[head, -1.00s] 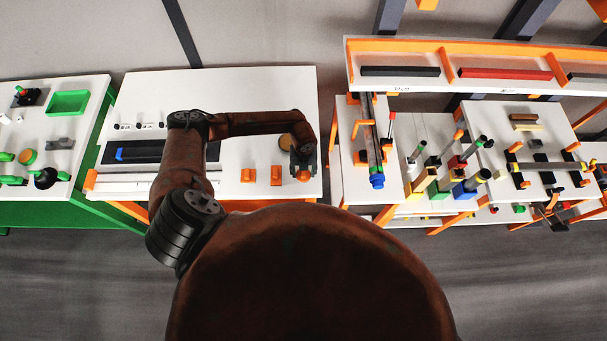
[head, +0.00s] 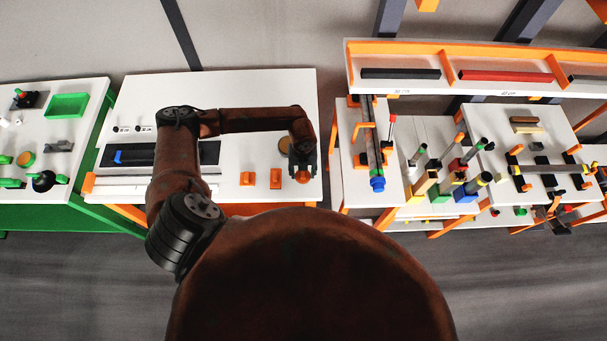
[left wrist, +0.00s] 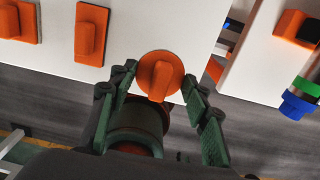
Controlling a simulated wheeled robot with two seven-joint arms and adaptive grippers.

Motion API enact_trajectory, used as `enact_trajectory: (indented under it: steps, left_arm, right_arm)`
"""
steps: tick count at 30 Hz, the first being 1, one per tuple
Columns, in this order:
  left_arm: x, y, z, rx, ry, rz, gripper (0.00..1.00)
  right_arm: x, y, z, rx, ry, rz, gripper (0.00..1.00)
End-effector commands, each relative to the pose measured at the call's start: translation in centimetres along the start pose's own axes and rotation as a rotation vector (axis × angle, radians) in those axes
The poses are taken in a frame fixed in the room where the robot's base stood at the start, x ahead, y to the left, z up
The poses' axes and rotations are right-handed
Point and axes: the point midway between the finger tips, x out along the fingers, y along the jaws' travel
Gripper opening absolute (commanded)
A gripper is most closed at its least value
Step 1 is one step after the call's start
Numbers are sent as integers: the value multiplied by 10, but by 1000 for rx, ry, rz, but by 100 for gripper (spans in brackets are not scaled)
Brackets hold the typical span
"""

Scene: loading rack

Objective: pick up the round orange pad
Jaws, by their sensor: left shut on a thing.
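The round orange pad (head: 302,177) is at the front right of the white table, with a raised bar across its disc. It also shows in the left wrist view (left wrist: 160,72), between the fingers. My left gripper (head: 302,168) is over the pad and shut on it. In the left wrist view, my left gripper (left wrist: 158,82) has one green-grey finger on each side of the pad. Whether the pad is clear of the table cannot be told. My right gripper is not in view.
Two orange blocks on plates (head: 247,178) (head: 275,177) stand left of the pad. A brown round piece (head: 285,143) lies behind the gripper. To the right, past a gap, a white table (head: 352,185) carries a long dark bar with a blue end.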

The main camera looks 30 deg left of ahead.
Motion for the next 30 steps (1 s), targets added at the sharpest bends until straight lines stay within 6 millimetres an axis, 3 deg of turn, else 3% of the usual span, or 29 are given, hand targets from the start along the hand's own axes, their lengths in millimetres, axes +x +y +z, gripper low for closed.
enact_trajectory:
  steps: [6,15,21,30]
  left_arm:
    - [-44,11,-42,5,-1,0,20]
    - [-70,25,-102,2,0,0,20]
    - [-80,29,-120,0,0,1,20]
    - [-83,30,-123,-1,0,1,20]
  right_arm:
    - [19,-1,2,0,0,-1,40]
    - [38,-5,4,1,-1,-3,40]
    - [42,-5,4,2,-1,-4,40]
    - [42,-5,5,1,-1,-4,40]
